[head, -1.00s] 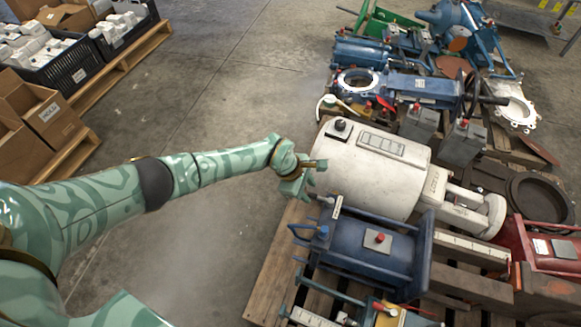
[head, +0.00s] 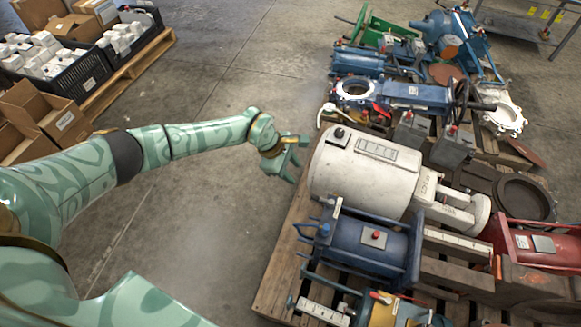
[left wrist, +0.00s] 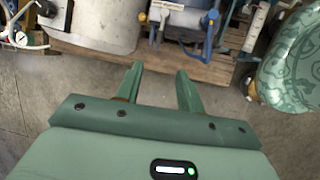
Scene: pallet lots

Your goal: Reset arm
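My left gripper (head: 294,158) is in the air over the concrete floor, just left of the pallet's edge and apart from the white cylinder (head: 362,175). In the left wrist view its two green fingers (left wrist: 158,82) are spread apart with nothing between them. Below the white cylinder lies a blue cylinder with a red button (head: 366,246). Both rest on the wooden pallet (head: 273,270). My right gripper is in neither current view.
Blue valves and actuators (head: 410,92) crowd the pallet farther back, and a red unit (head: 535,245) lies at right. Black crates (head: 82,70) and cardboard boxes (head: 45,108) stand at upper left. Bare floor (head: 200,220) lies between.

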